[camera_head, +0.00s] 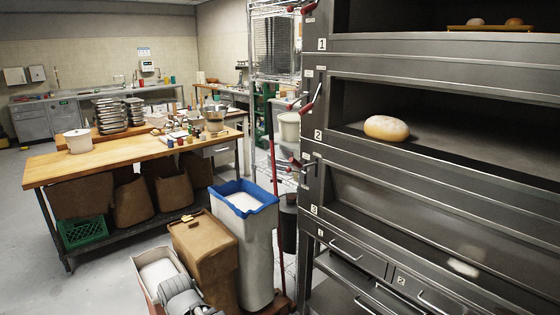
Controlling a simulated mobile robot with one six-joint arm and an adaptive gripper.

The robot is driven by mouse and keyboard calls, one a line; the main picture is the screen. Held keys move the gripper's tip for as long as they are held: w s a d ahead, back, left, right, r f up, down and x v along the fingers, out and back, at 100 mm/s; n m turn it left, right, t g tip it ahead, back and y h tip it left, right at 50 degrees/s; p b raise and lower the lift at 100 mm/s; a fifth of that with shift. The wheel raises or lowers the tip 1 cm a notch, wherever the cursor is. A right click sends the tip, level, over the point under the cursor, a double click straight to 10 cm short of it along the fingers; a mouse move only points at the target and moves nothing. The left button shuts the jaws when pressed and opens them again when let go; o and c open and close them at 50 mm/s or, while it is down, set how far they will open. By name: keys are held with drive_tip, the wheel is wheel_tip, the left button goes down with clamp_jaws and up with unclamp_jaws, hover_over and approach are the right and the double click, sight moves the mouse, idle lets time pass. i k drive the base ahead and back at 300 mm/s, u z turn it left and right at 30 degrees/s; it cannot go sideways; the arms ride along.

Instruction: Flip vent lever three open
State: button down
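The deck oven (400,160) fills the right side, with decks numbered 1, 2 and 3 from the top. Red-tipped levers stick out from its left front edge. The lever by deck three (298,163) is small and dark, with a red end pointing left; its exact setting is too small to tell. The lever by deck one (308,8) is at the top edge. A grey jointed part of my arm shows at the bottom; my gripper's fingers are not in view.
A white bin with a blue rim (240,186), a brown bin (203,250) and a red pole (275,185) stand left of the oven. A round loaf (387,128) sits in deck two. A cluttered wooden table (110,160) stands at left; open floor lies before it.

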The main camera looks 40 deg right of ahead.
sight(288, 170)
drive_tip(key=z, duration=0.05)
drive_tip(key=i, duration=1.4)
drive_tip(key=z, duration=0.7)
